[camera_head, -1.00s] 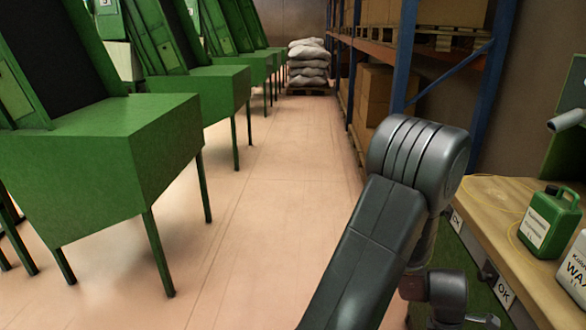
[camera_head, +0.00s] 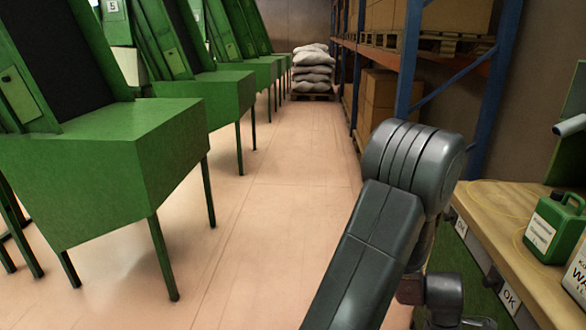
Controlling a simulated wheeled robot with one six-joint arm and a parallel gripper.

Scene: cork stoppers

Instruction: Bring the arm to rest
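My dark grey arm (camera_head: 378,240) rises from the bottom of the head view to a rounded elbow (camera_head: 415,160) right of the middle. Past the elbow it folds back down, and its wrist joint (camera_head: 443,296) shows at the bottom, close to the front of the workbench (camera_head: 492,225). My gripper is not clearly visible; the end of the arm is hidden behind the arm or lies below the picture edge.
Green machines (camera_head: 100,170) on thin legs line the left. A clear floor aisle (camera_head: 290,190) runs to stacked white sacks (camera_head: 313,68). A blue rack (camera_head: 405,60) with boxes stands on the right. A green canister (camera_head: 553,226) and white container (camera_head: 575,275) stand on the workbench.

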